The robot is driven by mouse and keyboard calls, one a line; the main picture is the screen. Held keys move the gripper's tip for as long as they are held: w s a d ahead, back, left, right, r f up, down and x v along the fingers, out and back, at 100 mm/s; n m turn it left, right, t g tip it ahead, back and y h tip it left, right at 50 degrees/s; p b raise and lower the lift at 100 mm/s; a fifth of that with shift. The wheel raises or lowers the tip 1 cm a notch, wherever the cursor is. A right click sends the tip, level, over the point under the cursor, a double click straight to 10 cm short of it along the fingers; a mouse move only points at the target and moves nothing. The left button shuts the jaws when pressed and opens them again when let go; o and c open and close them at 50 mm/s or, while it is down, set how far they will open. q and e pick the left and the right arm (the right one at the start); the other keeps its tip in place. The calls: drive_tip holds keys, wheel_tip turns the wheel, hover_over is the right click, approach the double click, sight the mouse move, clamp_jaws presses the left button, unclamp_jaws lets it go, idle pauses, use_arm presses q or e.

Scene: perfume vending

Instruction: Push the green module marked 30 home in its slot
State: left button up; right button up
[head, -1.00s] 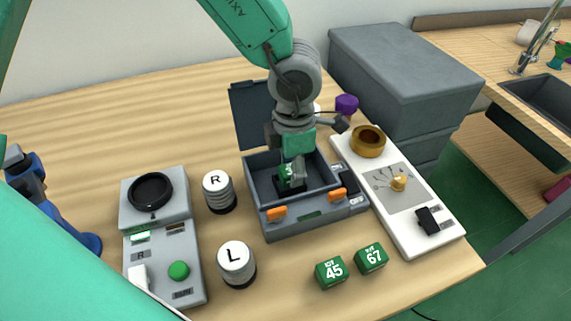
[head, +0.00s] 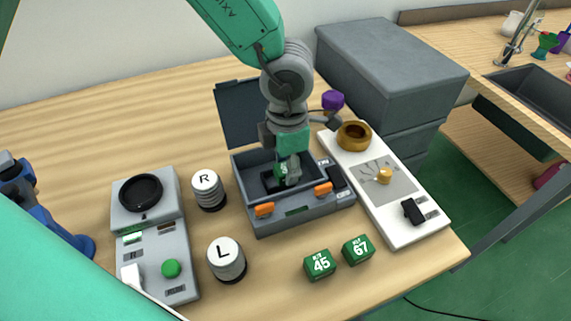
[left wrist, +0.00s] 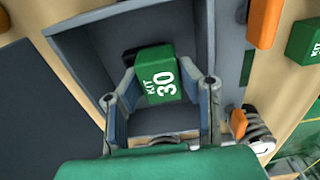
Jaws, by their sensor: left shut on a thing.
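The green module marked 30 (left wrist: 158,78) stands inside the open grey case in the left wrist view, between the two fingers of my left gripper (left wrist: 160,100). The left gripper is shut on it. In the head view the left gripper (head: 288,174) reaches down into the case (head: 305,218), and the module (head: 281,171) is mostly hidden behind the fingers. A dark slot piece shows around the module's foot, but I cannot tell how deep the module sits. My right gripper is not in view.
Cylinders R (head: 208,190) and L (head: 227,260) and a grey control box (head: 158,240) stand left. A white panel (head: 400,228) lies right. The case lid (head: 248,115) stands open behind.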

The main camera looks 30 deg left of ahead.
sight(274, 165)
use_arm(q)
drive_tip(key=shift+a+f, duration=0.1)
drive_tip(key=shift+a, duration=0.6)
drive_tip(key=shift+a+f, duration=0.1)
drive_tip(key=shift+a, duration=0.6)
drive_tip(key=shift+d+p, duration=0.35)
drive_tip(key=shift+d, duration=0.2)
drive_tip(key=shift+a+f, duration=0.1)
drive_tip(key=shift+a, duration=0.55)
drive_tip(key=shift+d+f, duration=0.25)
drive_tip(key=shift+d, duration=0.25)
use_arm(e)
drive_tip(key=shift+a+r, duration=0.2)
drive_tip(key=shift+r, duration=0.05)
use_arm(q)
drive_tip(key=shift+a, duration=0.1)
drive_tip(key=shift+a+f+b, duration=0.25)
drive_tip(key=shift+b, duration=0.05)
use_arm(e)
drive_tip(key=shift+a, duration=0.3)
use_arm(q)
drive_tip(key=shift+d+f, duration=0.2)
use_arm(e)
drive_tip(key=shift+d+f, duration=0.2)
